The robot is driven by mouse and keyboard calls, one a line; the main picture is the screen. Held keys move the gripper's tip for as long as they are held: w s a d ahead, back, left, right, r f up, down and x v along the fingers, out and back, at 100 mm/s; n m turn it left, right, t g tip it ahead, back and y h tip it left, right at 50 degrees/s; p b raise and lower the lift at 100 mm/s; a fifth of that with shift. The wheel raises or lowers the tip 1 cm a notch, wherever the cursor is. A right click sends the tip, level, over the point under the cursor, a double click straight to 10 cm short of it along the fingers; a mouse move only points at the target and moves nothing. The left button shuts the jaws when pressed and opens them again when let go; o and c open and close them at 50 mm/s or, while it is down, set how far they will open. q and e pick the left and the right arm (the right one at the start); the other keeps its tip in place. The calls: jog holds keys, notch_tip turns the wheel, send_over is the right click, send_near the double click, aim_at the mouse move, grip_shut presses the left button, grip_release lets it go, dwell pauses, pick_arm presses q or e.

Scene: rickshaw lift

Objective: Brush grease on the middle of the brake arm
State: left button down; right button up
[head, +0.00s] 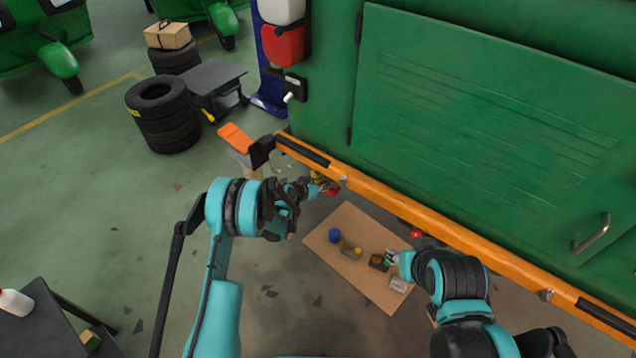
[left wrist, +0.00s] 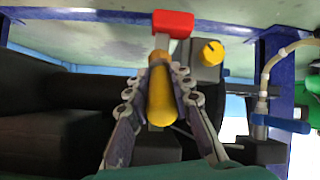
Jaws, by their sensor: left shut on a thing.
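My left gripper (head: 314,188) is under the orange rail of the green vehicle. In the left wrist view my left gripper (left wrist: 160,88) is shut on the yellow handle of a brush (left wrist: 161,98). The brush has a grey metal collar and a red head (left wrist: 173,23) at the far end; the red head also shows in the head view (head: 332,190). A grey block with a yellow knob (left wrist: 212,52) is just right of the brush, near a dark bar. I cannot tell which part is the brake arm, or whether the brush touches it. My right gripper (head: 392,258) is over the cardboard; its fingers are too small to read.
A cardboard sheet (head: 318,238) on the floor holds a blue item (head: 335,236) and several small parts. The orange rail (head: 410,212) runs along the vehicle's lower edge (head: 480,130). Stacked tyres (head: 163,115) stand back left. A dark table (head: 60,325) is front left.

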pick_arm(q)
jog(key=shift+w+a+f, duration=0.3)
jog(key=shift+w+a, duration=0.05)
jog(key=shift+a, duration=0.15)
jog(key=shift+w+a+f, duration=0.25)
jog(key=shift+w+a, duration=0.05)
jog(key=shift+a, duration=0.15)
dwell(0.4)
jog(key=s+a, duration=0.3)
jog(key=s, duration=0.2)
jog(key=shift+a, duration=0.25)
jog(key=shift+a, duration=0.1)
jog(key=shift+s+a, duration=0.8)
jog(key=shift+s, duration=0.35)
jog(key=shift+d, duration=0.1)
